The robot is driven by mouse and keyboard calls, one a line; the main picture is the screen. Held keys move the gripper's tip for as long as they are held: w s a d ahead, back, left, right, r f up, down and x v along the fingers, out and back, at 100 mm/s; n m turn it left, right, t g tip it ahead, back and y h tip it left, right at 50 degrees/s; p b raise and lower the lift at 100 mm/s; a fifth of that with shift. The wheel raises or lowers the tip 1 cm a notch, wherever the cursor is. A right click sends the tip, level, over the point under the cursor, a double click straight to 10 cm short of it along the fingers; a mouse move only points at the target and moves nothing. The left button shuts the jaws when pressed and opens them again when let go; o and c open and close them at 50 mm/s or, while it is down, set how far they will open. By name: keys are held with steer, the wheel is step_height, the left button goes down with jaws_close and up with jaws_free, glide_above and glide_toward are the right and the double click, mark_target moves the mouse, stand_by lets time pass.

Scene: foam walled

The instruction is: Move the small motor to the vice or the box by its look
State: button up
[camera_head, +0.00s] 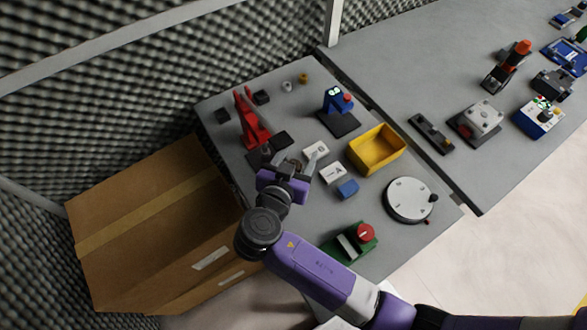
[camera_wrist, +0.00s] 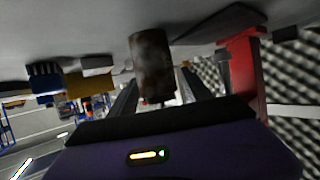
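A brown, rusty-looking cylinder, which looks like the small motor (camera_wrist: 152,62), stands between my fingers in the wrist view, where the table appears at the top. My gripper (camera_head: 292,163) is low over the table's left part. Its fingers look spread in the head view. In the wrist view they (camera_wrist: 160,88) lie on either side of the motor with a narrow gap on the right; contact on the left is unclear. A green vice-like fixture with a red knob (camera_head: 357,240) stands at the table's front. A yellow open box (camera_head: 377,149) stands right of my gripper.
A red press (camera_head: 250,122) is just behind-left of my gripper. Two white label cards (camera_head: 333,174), a blue block (camera_head: 347,189), a round grey disc (camera_head: 409,200) and a blue device (camera_head: 338,108) stand nearby. A large cardboard box (camera_head: 150,225) is left of the table.

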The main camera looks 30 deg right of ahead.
jaws_close()
steer(key=shift+r, duration=0.15)
